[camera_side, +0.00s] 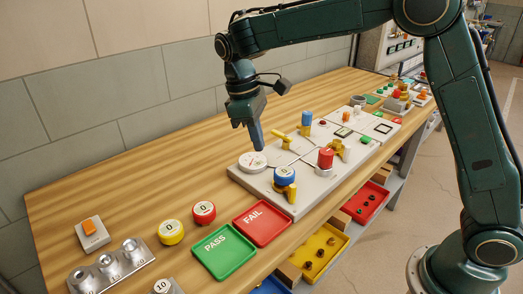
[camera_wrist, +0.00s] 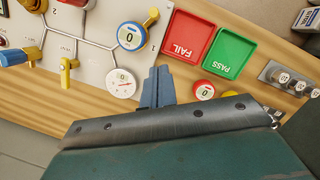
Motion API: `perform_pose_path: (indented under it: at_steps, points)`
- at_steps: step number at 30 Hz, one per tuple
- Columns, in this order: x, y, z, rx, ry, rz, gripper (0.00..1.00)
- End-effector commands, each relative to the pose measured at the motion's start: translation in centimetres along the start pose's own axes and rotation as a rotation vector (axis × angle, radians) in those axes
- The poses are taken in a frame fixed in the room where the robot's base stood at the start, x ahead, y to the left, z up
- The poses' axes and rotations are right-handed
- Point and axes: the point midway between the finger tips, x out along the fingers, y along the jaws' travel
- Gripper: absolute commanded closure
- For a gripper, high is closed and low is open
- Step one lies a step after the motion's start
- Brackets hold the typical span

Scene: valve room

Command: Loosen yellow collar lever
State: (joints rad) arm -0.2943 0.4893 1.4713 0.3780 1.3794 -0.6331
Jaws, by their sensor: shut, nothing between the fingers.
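My gripper (camera_side: 257,141) is shut and empty, pointing down near the gauge at the panel's wall-side edge. In the wrist view its fingers (camera_wrist: 157,88) are together, beside the gauge and apart from the levers. A blue dial marked 0 (camera_side: 284,174) has a yellow lever (camera_side: 291,192) at its base; in the wrist view this yellow lever (camera_wrist: 151,17) sticks out beside the blue dial (camera_wrist: 130,36). A red knob (camera_side: 326,157) has another yellow lever (camera_side: 341,150) beside it. A yellow valve handle (camera_side: 279,135) stands further along; it also shows in the wrist view (camera_wrist: 67,68).
The gauge (camera_side: 252,162) sits on the pale panel (camera_side: 262,190). A blue-topped part (camera_side: 306,118) stands further back. Green PASS (camera_side: 223,251) and red FAIL (camera_side: 262,222) trays lie before the panel. Bare wood (camera_side: 150,190) lies along the wall.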

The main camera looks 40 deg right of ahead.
Motion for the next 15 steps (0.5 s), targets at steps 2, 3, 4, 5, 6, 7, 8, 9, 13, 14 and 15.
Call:
perform_pose_path:
  at_steps: [2,3,4,5,6,7,8,9,13,14,15]
  points:
    - [0.43,-0.14,-0.57,-0.01,-0.012,-0.004,1.0]
    - [0.52,-0.18,-0.75,-0.012,-0.016,-0.006,1.0]
    - [0.6,-0.2,-0.85,-0.014,-0.018,-0.006,1.0]
    - [0.67,-0.22,-0.93,-0.015,-0.02,-0.007,1.0]
    - [0.74,-0.24,-1.02,-0.017,-0.022,-0.008,1.0]
    - [0.78,-0.25,-1.06,-0.018,-0.023,-0.008,1.0]
    - [0.8,-0.26,-1.08,-0.018,-0.023,-0.008,1.0]
    - [0.81,-0.26,-1.1,-0.019,-0.024,-0.008,1.0]
    - [0.79,-0.26,-1.09,-0.019,-0.023,-0.008,1.0]
    - [0.78,-0.26,-1.09,-0.019,-0.023,-0.008,1.0]
    - [0.78,-0.25,-1.08,-0.019,-0.023,-0.008,1.0]
